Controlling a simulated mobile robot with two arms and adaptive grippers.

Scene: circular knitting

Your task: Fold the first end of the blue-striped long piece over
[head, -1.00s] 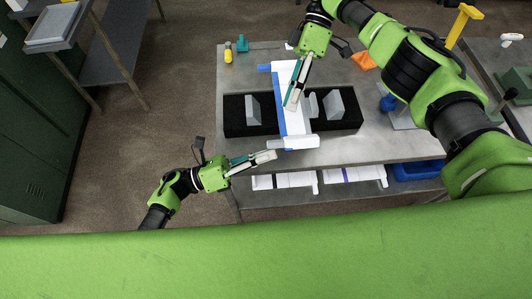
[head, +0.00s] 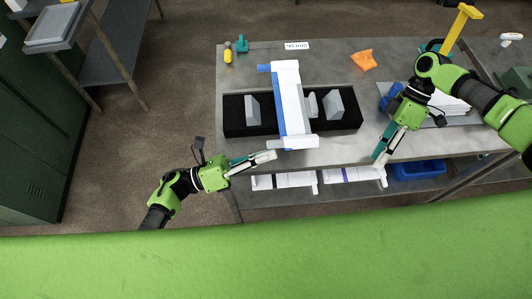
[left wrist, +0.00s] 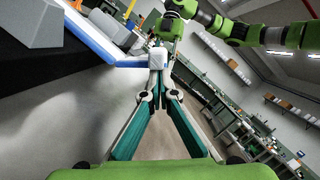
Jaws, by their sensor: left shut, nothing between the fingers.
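The blue-striped long piece (head: 291,100) is white with a blue stripe along its left side. It lies across the black foam block (head: 234,117), with its far end at the back and its near end by the table's front edge. My left gripper (head: 274,155) is shut and empty, just in front of and left of the near end. In the left wrist view its fingertips (left wrist: 158,62) meet beside the white and blue piece (left wrist: 98,42). My right gripper (head: 379,163) is at the table's front edge, away from the piece; its opening is unclear.
Grey upright blocks (head: 252,109) stand in the foam on both sides of the piece. An orange item (head: 364,60), a blue item (head: 386,101) and a yellow stand (head: 459,27) are to the right. White pieces (head: 350,174) and a blue bin (head: 419,170) sit on the lower shelf.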

